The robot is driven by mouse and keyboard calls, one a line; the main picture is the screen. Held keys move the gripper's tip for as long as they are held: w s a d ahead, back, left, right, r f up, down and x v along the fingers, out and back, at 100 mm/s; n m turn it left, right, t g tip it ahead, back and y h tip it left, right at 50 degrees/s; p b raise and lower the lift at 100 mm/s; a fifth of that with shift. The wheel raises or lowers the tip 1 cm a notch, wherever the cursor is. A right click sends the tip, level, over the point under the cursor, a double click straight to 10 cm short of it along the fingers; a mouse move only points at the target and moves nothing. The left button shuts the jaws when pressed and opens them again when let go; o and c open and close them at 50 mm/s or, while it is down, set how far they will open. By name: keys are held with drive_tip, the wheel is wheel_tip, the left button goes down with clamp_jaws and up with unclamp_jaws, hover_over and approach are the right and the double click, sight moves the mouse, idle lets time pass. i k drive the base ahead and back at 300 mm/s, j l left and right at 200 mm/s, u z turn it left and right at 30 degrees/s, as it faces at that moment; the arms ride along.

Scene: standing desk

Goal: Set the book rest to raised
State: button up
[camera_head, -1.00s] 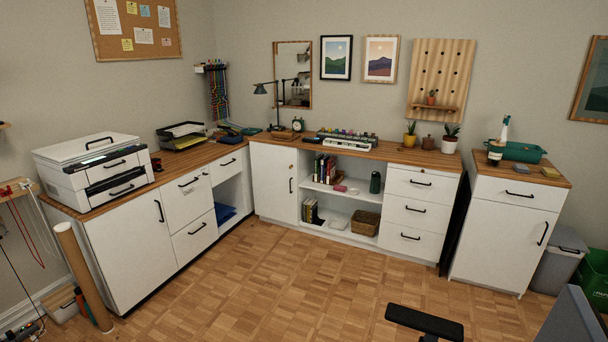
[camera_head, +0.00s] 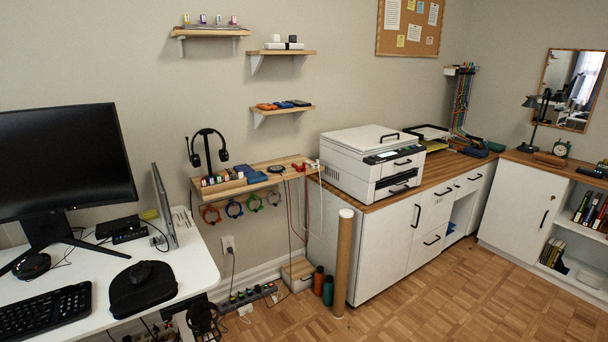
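I cannot pick out the book rest with certainty. A small flat wooden piece (camera_head: 549,159) lies on the far right counter, beside the lamp and in front of the clock. It is too small here to tell what it is or whether any part is raised. My gripper is not in view.
A white desk (camera_head: 185,268) with a monitor (camera_head: 66,163) and keyboard (camera_head: 45,312) fills the left. A printer (camera_head: 372,160) stands on the wood-topped cabinets. A cardboard tube (camera_head: 341,265) and bottles stand on the floor before them. The parquet floor (camera_head: 440,300) at lower right is clear.

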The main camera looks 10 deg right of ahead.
sight(542, 157)
drive_tip(key=i+j, duration=0.15)
drive_tip(key=i, duration=0.3)
drive_tip(key=i+j+u, duration=0.15)
drive_tip(key=i, duration=0.3)
drive_tip(key=i+l+z, duration=0.15)
drive_tip(key=i+z, duration=0.65)
drive_tip(key=z, duration=0.15)
drive_tip(key=i+z, duration=0.5)
drive_tip(key=i+l+z, duration=0.15)
drive_tip(key=i+z, duration=0.3)
drive_tip(key=i, duration=0.4)
drive_tip(key=i+j+z, duration=0.15)
drive_tip(key=i+z, duration=0.35)
drive_tip(key=i, duration=1.1)
drive_tip(key=l+z, duration=0.05)
